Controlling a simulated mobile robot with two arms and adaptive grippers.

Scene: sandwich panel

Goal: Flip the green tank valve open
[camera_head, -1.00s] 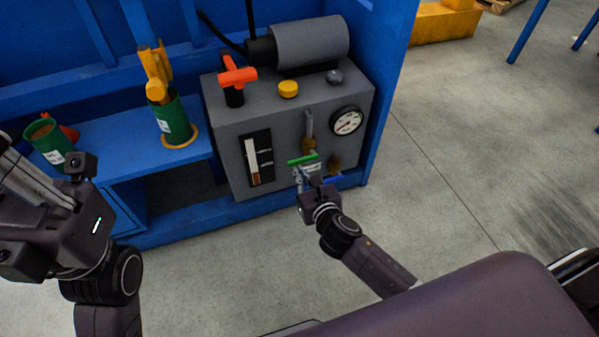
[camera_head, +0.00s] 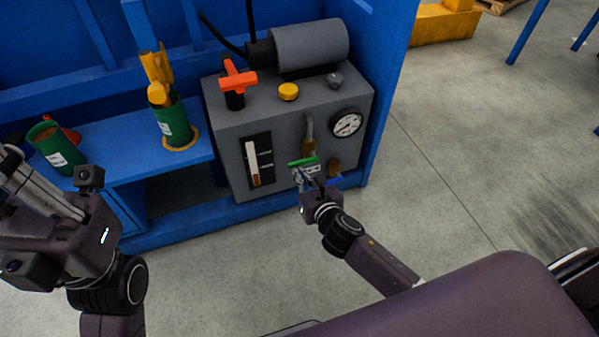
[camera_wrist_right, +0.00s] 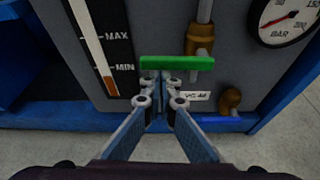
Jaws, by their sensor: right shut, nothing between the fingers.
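The green tank valve handle (camera_head: 303,162) is on the lower front of the grey tank unit. In the right wrist view the green handle (camera_wrist_right: 177,62) lies level as a horizontal bar. My right gripper (camera_head: 302,177) is at the tank front, just below the handle. In the right wrist view the right gripper (camera_wrist_right: 160,82) has its fingertips together with nothing between them, close under the left half of the bar; I cannot tell whether they touch it. My left gripper (camera_head: 30,190) is at the left edge, partly cut off, and its fingertips are not clear.
The grey tank unit (camera_head: 222,130) also carries a red-orange T-handle (camera_head: 238,80), a yellow knob (camera_head: 288,92), a level gauge (camera_head: 258,160) and a pressure dial (camera_head: 347,123). In the right wrist view a blue handle (camera_wrist_right: 221,120) sits low to the right. Green cups stand on the blue shelf (camera_head: 120,140).

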